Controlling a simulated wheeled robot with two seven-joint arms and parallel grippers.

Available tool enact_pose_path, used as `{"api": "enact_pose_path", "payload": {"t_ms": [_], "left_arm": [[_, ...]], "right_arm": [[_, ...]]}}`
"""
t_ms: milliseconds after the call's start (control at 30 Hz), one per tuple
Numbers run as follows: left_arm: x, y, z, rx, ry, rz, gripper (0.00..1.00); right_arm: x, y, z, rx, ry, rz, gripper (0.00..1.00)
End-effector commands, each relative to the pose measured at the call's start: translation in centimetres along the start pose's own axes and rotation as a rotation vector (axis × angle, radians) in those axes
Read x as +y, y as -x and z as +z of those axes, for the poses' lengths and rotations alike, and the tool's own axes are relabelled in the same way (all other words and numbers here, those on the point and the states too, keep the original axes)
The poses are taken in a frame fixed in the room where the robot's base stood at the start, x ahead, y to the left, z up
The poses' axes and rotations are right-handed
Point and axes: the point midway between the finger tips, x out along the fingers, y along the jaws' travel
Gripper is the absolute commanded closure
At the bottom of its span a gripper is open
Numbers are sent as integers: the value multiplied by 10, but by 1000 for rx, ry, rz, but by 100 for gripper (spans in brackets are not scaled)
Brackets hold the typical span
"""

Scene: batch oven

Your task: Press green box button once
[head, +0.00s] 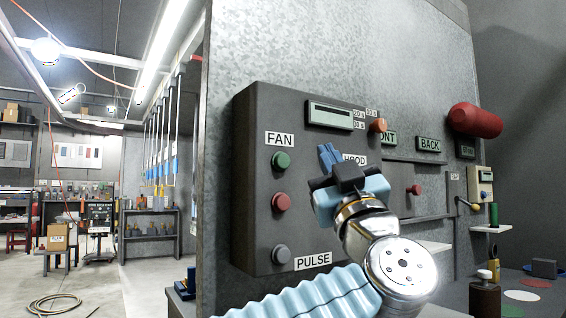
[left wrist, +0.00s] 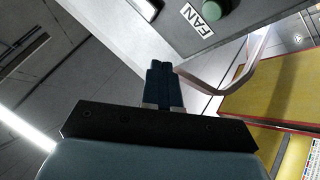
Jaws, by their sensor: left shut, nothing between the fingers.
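A dark control box (head: 252,205) is on the galvanised metal wall. Its round green button (head: 281,161) sits under the FAN label (head: 280,139), with a red button (head: 281,202) and a grey PULSE button (head: 281,255) below. My left gripper (head: 328,156) is shut and empty, in front of the box and right of the green button in the head view, apart from it in the picture. In the left wrist view the shut fingers (left wrist: 165,78) point up toward the box edge, and the green button (left wrist: 216,8) shows at the top. My right gripper is not in view.
An orange-brown knob (head: 378,125) and a display (head: 330,115) are on the box's upper part. A red cylinder (head: 476,120) sticks out at the upper right. A dark table (head: 545,300) with small items is at the lower right.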

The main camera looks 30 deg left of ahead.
Motion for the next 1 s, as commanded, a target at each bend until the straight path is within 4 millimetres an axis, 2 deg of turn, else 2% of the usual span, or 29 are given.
{"api": "enact_pose_path", "payload": {"t_ms": [167, 700, 1000], "left_arm": [[-5, -6, 5, 0, -1, -2, 100], [-40, -54, 39, 1, -1, -1, 100], [-45, -61, 44, 0, 0, 0, 100]], "right_arm": [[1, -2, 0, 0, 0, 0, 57], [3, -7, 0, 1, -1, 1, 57], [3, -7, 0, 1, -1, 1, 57]]}}
